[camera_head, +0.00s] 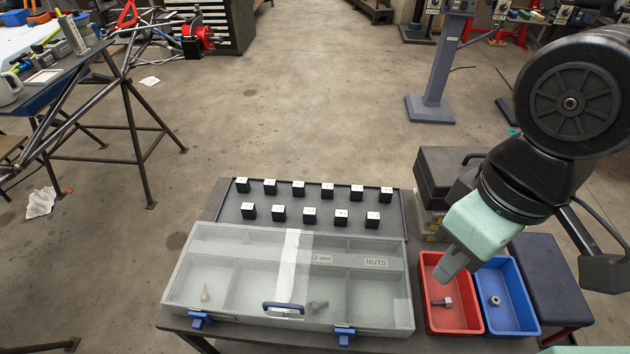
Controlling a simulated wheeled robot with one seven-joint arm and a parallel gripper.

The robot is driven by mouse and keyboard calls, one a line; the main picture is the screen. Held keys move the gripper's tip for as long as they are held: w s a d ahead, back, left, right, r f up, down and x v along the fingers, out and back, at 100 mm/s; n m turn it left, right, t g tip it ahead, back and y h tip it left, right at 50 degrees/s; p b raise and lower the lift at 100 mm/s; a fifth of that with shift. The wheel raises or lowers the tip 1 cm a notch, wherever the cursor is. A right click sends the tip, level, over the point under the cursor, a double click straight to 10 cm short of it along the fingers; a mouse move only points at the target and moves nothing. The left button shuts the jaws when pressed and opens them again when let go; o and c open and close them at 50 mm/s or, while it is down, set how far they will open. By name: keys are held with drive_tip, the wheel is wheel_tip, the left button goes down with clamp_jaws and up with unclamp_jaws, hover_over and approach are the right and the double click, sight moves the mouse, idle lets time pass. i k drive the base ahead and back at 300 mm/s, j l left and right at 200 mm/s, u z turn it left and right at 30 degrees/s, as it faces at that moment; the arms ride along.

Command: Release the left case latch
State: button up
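A grey case (176,262) with a clear lid lies on the table, its lid down. The left case latch (199,320) is a blue tab on the front edge near the left corner. A matching blue right latch (344,335) is on the same edge, with a dark blue handle (283,307) between them. I cannot tell from this view whether either latch is fastened. My gripper (450,271) hangs over the red bin, right of the case and well away from the left latch. Its fingers overlap in this view, so their opening is unclear.
A red bin (431,294) and a blue bin (518,304), each with a metal fastener, stand right of the case. A dark tray (225,206) with several black blocks lies behind it. Black boxes (445,170) stand at the back right. Floor left of the table is open.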

sight(200, 319)
drive_tip(key=k+j+u, duration=0.15)
drive_tip(key=j+u, duration=0.2)
drive_tip(key=k+j+u, duration=0.1)
drive_tip(key=j+u, duration=0.55)
drive_tip(key=l+u, duration=0.1)
drive_tip(key=u, duration=0.65)
drive_tip(key=i+l, duration=0.05)
